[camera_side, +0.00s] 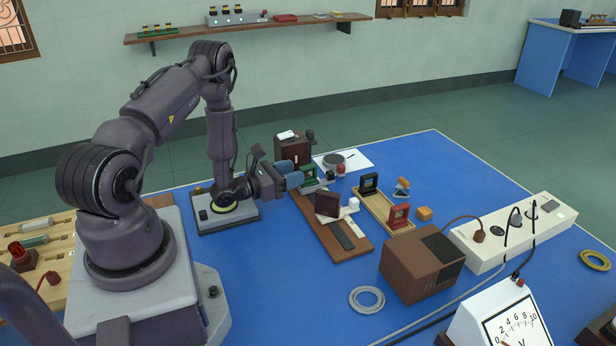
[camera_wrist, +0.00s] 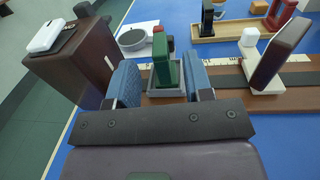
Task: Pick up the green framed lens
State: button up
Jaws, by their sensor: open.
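The green framed lens (camera_wrist: 162,60) stands upright on a small grey base at the end of the brown wooden bench. In the side view the green framed lens (camera_side: 309,174) is partly hidden by my gripper. My gripper (camera_side: 300,176) reaches in from the left, low over the bench. In the wrist view the two blue fingers of my gripper (camera_wrist: 161,76) are open, one on each side of the green frame. I cannot tell whether either finger touches it.
A dark framed plate (camera_side: 327,204) on a white holder stands farther along the bench. A brown box (camera_side: 291,149) is close behind my gripper. A wooden tray (camera_side: 374,205) holds black and red framed pieces. A larger brown box (camera_side: 420,266) stands at the front.

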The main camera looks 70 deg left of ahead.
aim_at(308, 166)
jog(key=w, duration=0.5)
jog(key=shift+a, duration=0.2)
jog(key=shift+c, duration=0.5)
grip_shut()
